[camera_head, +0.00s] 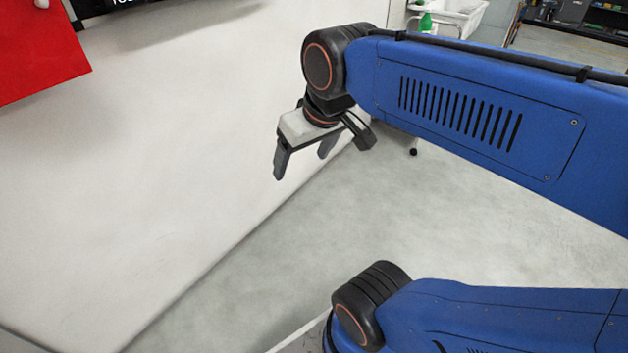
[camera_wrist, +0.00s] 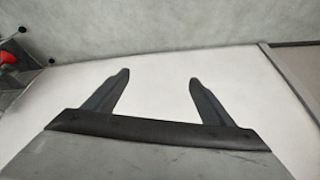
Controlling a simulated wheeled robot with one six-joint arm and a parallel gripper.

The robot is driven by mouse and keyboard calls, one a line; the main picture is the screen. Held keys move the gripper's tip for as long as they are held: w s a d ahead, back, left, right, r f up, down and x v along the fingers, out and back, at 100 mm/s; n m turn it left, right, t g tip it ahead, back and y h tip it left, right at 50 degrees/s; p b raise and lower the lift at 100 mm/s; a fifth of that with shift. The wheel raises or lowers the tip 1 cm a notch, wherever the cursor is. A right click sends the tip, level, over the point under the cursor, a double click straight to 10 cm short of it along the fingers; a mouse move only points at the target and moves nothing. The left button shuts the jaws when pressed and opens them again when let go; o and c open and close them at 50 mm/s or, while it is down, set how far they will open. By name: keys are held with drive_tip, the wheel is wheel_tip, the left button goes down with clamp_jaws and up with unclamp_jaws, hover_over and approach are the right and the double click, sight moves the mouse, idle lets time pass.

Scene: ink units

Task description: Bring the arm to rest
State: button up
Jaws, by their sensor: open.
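My gripper (camera_head: 303,164) hangs at the end of my blue arm in the head view, fingers pointing down.
A white cart or bin (camera_head: 462,22) with a green bottle (camera_head: 425,22) stands at the back. Dark shelves (camera_head: 590,18) are at the far upper right. The floor below my gripper is clear.

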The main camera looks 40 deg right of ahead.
drive_tip(key=s+f, duration=0.3)
drive_tip(key=f, duration=0.2)
drive_tip(key=shift+s+d+f, duration=0.15)
drive_tip(key=shift+s+f, duration=0.05)
drive_tip(key=shift+f, duration=0.15)
idle(0.8)
